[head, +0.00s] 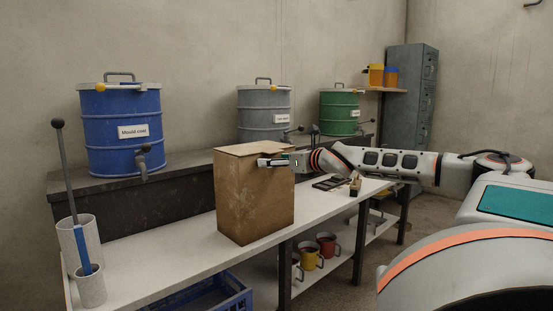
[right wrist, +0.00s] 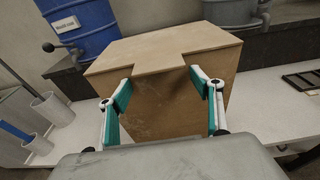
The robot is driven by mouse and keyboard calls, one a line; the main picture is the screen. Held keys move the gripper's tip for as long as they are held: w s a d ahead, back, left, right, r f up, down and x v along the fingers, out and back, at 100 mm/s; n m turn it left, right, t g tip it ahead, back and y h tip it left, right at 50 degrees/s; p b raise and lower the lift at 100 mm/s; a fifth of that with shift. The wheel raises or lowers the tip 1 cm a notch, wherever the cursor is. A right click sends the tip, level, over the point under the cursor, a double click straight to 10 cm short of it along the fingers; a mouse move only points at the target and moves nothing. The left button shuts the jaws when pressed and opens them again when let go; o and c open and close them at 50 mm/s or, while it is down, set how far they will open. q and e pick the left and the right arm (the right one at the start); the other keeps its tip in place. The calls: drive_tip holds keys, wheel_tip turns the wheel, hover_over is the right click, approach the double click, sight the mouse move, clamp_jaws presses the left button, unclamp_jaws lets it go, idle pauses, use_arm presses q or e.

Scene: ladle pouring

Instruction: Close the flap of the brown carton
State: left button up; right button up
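The brown carton (head: 254,205) stands upright on the white bench. Its flap (head: 243,149) lies about flat across the top, and no opening shows. In the right wrist view the flap (right wrist: 160,48) has a short tab at its front edge, towards my gripper. My right gripper (head: 264,162) is at the carton's upper front, just below the top edge. In the right wrist view its two teal-padded fingers (right wrist: 160,84) are spread apart, with the carton's front face (right wrist: 165,105) behind them and nothing between the pads. Whether the fingertips touch the carton I cannot tell. My left gripper is not in view.
Blue (head: 121,130), grey (head: 264,112) and green (head: 339,112) drums stand on a dark ledge behind. White cylinders (head: 80,245) holding long-handled tools are at the left. A dark tray (head: 331,183) lies right of the carton. Mugs (head: 308,258) and a blue crate (head: 210,294) are below.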

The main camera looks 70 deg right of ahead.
drive_tip(key=v, duration=1.2)
drive_tip(key=shift+s+r, duration=0.2)
drive_tip(key=shift+r, duration=0.05)
